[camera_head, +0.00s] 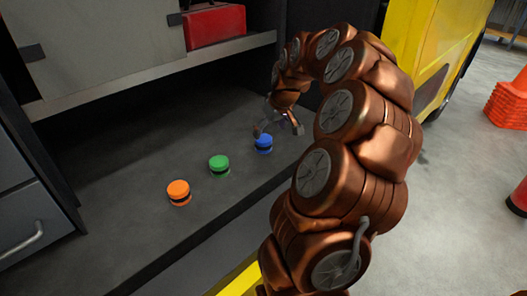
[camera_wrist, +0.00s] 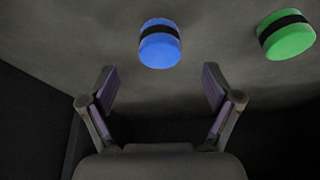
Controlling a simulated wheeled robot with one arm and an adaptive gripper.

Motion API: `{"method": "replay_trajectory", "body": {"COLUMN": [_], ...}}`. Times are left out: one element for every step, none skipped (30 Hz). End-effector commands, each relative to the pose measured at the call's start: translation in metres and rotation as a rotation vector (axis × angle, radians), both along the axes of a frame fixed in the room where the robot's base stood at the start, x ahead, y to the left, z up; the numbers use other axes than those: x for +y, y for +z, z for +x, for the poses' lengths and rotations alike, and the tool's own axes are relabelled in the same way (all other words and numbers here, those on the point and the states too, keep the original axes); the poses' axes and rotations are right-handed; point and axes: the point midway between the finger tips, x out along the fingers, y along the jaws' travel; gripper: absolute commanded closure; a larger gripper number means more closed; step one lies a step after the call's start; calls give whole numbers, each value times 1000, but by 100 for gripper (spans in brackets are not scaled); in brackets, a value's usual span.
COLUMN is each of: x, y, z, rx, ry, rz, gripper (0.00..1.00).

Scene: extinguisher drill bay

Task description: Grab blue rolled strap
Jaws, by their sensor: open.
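The blue rolled strap (camera_head: 264,143) sits on the dark shelf surface (camera_head: 130,205), at the right end of a row of three rolled straps. It has a black band around its middle. In the wrist view, the blue rolled strap (camera_wrist: 160,44) lies ahead of my gripper (camera_wrist: 160,85), beyond the fingertips and roughly centred between them. My gripper is open and empty. In the head view my gripper (camera_head: 278,128) is just above and behind the blue strap, close to it. I see no contact between them.
An orange rolled strap (camera_head: 179,192) is further left. An upper shelf (camera_head: 150,73) with a red case (camera_head: 214,26) overhangs the back. Orange cones (camera_head: 509,101) stand right.

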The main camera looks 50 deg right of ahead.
Motion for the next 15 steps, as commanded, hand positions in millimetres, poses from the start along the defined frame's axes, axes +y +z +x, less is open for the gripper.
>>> {"method": "replay_trajectory", "body": {"x": [-1, -2, -2, -2, -2, -2, -3, -3, -3, -3, -3, -4, -4, -4, -5], "y": [-5, -8, -11, -14, -17, -20, -22, -23, -25, -26, -28, -31, -33, -37, -42], "z": [1, 2, 3, 5, 6, 8, 9, 10, 11, 11, 12, 14, 15, 17, 20], "rx": [1, 1, 1, 1, 1, 0, -1, -1, -2, -2, -2, -2, -2, -2, -1], "ry": [-1, -1, -1, -1, -1, 0, 0, 0, 0, 0, 0, -1, 0, 0, 0], "rz": [0, 0, 0, 0, 0, -1, -1, -1, -1, -1, -1, -2, -1, -1, -1], "gripper": [11, 11, 11, 11, 11, 11, 11, 11, 11, 11, 11, 11, 11, 11, 11]}}
